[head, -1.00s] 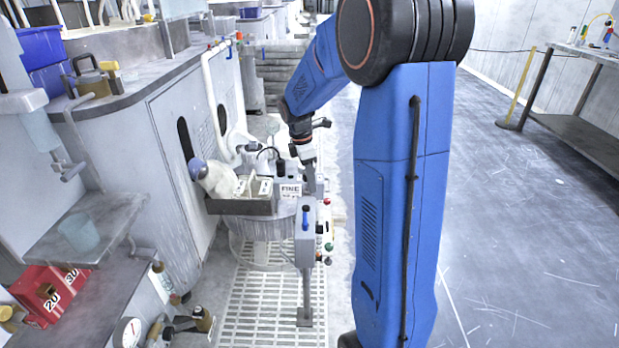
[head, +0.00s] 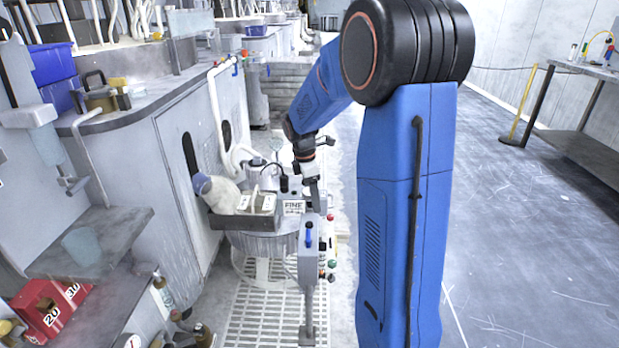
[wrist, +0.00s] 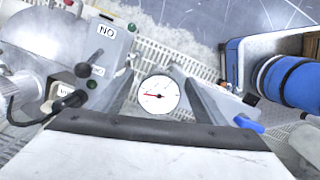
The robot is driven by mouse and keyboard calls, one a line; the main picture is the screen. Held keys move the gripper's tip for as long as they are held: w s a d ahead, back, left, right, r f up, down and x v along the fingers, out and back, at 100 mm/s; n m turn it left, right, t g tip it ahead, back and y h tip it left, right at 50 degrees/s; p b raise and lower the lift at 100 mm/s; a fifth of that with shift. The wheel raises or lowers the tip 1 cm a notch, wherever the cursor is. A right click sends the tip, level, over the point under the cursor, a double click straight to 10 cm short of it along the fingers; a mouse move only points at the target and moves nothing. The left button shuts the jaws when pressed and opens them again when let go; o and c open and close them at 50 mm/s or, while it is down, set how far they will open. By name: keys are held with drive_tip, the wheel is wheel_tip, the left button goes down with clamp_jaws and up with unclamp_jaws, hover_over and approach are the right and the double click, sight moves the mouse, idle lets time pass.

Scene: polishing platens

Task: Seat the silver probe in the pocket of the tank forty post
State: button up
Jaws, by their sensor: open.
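In the wrist view a round white dial with a red needle (wrist: 158,95) shows between the two grey fingers of my gripper (wrist: 160,92). I cannot tell whether the dial belongs to the silver probe; no probe stem is visible. The fingers are apart, one on each side of the dial, and no contact shows. In the head view my gripper (head: 315,192) points down beside the sign reading FINE (head: 294,207), behind a grey control post with a blue handle (head: 309,262). No post marked forty and no pocket are discernible.
A dark tray with a pale bag (head: 240,222) stands left of my gripper. A red box marked 20 and 30 (head: 42,312) lies at lower left. A grey bench (head: 115,125) lines the left. The floor at right (head: 520,220) is open, with a yellow post (head: 522,105).

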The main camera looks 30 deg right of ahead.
wheel_tip(320, 180, up, 17)
drive_tip(key=a, duration=0.2)
drive_tip(key=shift+w+a+f, duration=0.2)
drive_tip(key=shift+w, duration=0.2)
drive_tip(key=shift+s, duration=0.1)
drive_tip(key=s+a+m+t, duration=0.1)
drive_tip(key=s+a+m, duration=0.3)
drive_tip(key=s, duration=0.4)
drive_tip(key=s+a+m+t, duration=0.25)
drive_tip(key=s+a, duration=0.25)
drive_tip(key=s, duration=0.3)
drive_tip(key=s+a+f+m+t+y, duration=0.1)
drive_tip(key=s+a+f+m, duration=0.1)
drive_tip(key=s, duration=0.5)
drive_tip(key=s+a+f+m+t, duration=0.1)
drive_tip(key=s+a+f+m, duration=0.2)
drive_tip(key=s, duration=0.4)
drive_tip(key=f+m, duration=0.1)
drive_tip(key=m, duration=0.1)
drive_tip(key=shift+s+f+m+y, duration=0.3)
drive_tip(key=shift+f+m+y, duration=0.05)
drive_tip(key=shift+y, duration=0.05)
